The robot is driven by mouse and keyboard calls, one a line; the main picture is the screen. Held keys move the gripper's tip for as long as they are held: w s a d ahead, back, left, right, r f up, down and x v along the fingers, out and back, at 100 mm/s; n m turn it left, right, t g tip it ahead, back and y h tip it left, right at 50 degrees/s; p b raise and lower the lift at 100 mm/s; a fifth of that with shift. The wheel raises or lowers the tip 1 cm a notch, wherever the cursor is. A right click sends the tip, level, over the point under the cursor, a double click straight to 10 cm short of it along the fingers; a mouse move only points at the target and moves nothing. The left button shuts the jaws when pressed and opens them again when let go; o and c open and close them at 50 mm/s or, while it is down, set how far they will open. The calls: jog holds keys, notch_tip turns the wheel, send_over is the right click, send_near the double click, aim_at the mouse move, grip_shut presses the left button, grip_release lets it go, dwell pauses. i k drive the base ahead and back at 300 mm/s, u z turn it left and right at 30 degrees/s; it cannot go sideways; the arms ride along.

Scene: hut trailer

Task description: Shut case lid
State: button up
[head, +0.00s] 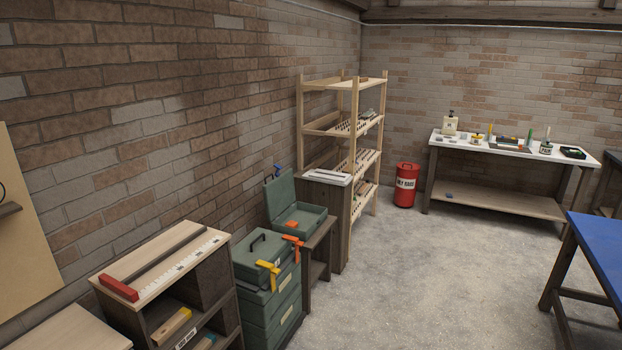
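A green case (304,222) stands open on a small dark wooden stand (319,245) along the left wall. Its lid (281,196) is raised, leaning back near the brick wall, and the inside of the case shows. A small blue item (277,171) shows at the lid's top edge; I cannot tell whether it is attached. My gripper is not in view.
Stacked green boxes (268,309) with yellow and orange clamps (291,245) stand in front of the case. A low wooden cabinet (155,258) is nearer, a shelving rack (341,83) behind. A red drum (405,186) and white-topped bench (446,142) stand farther back. The grey floor (430,270) is clear.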

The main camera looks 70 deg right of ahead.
aim_at(279, 193)
jog(key=z, duration=3.35)
jog(key=i, duration=3.35)
jog(key=u, duration=3.2)
